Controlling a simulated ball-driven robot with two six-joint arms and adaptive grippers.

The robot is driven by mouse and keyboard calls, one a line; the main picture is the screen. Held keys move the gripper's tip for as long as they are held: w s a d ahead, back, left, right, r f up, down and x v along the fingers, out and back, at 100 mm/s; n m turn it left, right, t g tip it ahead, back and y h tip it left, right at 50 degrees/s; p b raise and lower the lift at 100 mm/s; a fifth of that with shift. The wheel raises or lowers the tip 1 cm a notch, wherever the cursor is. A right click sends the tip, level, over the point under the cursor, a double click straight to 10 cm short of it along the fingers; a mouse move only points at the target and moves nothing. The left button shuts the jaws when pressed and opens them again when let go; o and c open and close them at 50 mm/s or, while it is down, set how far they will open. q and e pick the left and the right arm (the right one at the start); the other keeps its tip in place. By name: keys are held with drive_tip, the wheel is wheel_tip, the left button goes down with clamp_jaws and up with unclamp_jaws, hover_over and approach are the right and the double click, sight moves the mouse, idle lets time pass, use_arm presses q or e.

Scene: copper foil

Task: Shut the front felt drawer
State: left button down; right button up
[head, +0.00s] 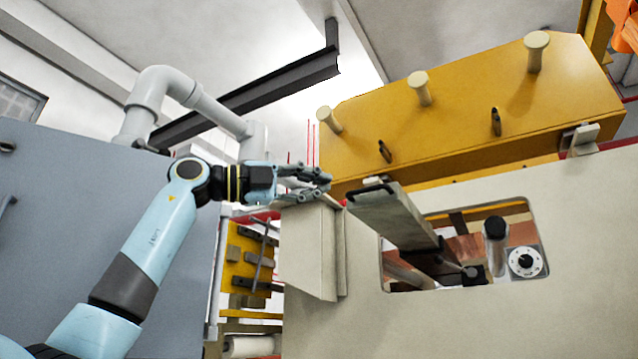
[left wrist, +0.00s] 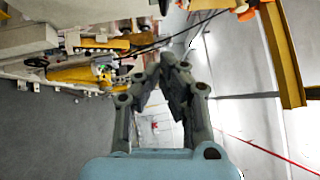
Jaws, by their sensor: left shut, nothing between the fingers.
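My left gripper (head: 322,181) is shut and empty, pointing right in the middle of the head view. In the left wrist view its fingertips (left wrist: 170,62) come together with nothing between them. A long beige, box-shaped bar (head: 392,216) sticks out of the machine's pale front panel, just right of and below the fingertips. It looks like the felt drawer, standing out, but I cannot tell for certain. A dark slot and a small pale catch show at its near end. I see a gap between fingertips and bar in the picture; contact cannot be told. My right gripper is out of view.
A pale angular box (head: 309,250) stands out from the panel below my gripper. A yellow housing (head: 470,105) with round knobs lies above right. The panel has a window (head: 535,212) with rollers behind. A grey pipe (head: 190,95) and dark beam (head: 250,95) are above left.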

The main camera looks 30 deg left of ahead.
use_arm(q)
drive_tip(key=w+d+r+p, duration=0.1)
drive_tip(key=w+d+p, duration=0.2)
drive_tip(key=w+d, duration=0.2)
drive_tip(key=w, duration=0.3)
drive_tip(key=shift+w+d+r+p, duration=0.15)
drive_tip(key=shift+w+r+p, duration=0.2)
drive_tip(key=shift+w+r, duration=0.05)
